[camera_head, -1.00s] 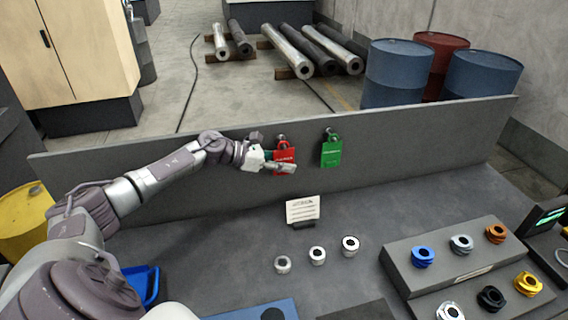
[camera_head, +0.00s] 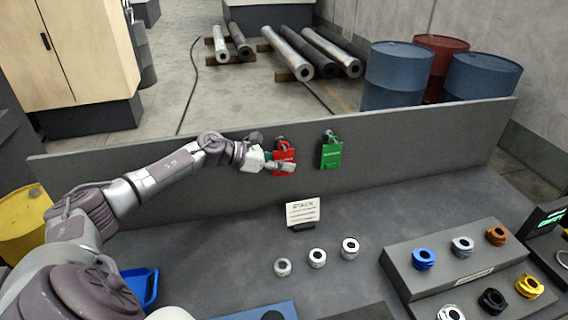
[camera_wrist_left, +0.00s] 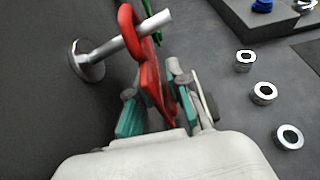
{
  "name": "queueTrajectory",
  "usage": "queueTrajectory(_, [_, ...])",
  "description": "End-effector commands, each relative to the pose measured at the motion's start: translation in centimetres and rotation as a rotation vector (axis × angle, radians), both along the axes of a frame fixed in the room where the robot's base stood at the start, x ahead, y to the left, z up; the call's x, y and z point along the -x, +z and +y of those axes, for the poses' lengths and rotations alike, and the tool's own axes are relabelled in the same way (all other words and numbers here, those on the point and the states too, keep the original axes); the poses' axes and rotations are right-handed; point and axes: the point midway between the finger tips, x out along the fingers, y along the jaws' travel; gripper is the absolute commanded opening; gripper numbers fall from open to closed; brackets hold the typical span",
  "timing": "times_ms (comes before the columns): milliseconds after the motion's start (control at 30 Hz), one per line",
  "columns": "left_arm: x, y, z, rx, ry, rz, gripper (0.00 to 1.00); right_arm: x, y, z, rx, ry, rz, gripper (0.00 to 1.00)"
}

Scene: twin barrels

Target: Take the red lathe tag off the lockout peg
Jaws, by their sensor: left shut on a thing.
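The red tag (camera_head: 284,158) hangs at the dark upright panel behind the bench. In the left wrist view the red tag (camera_wrist_left: 150,85) shows edge-on, and its loop is still around the metal peg (camera_wrist_left: 130,38). My left gripper (camera_head: 283,166) is shut on the red tag, with a teal-padded finger on each side of it in the left wrist view (camera_wrist_left: 158,108). The green tag (camera_head: 331,153) hangs from its own peg to the right, apart from the gripper. My right gripper is not in view.
Several metal nuts (camera_head: 317,256) stand on the bench below, behind them a small white card (camera_head: 302,211). A stepped block (camera_head: 400,262) with coloured fittings is at the right. The panel (camera_head: 420,140) backs the bench.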

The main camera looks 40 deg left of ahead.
Motion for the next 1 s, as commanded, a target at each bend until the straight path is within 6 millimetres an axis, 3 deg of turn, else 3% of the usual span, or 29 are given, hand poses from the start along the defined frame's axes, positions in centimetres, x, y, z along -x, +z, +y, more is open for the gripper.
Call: queueTrajectory(1000, [2.3, 1.0, -2.9, 0.0, 0.0, 0.001, 0.0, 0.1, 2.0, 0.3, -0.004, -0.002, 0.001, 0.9])
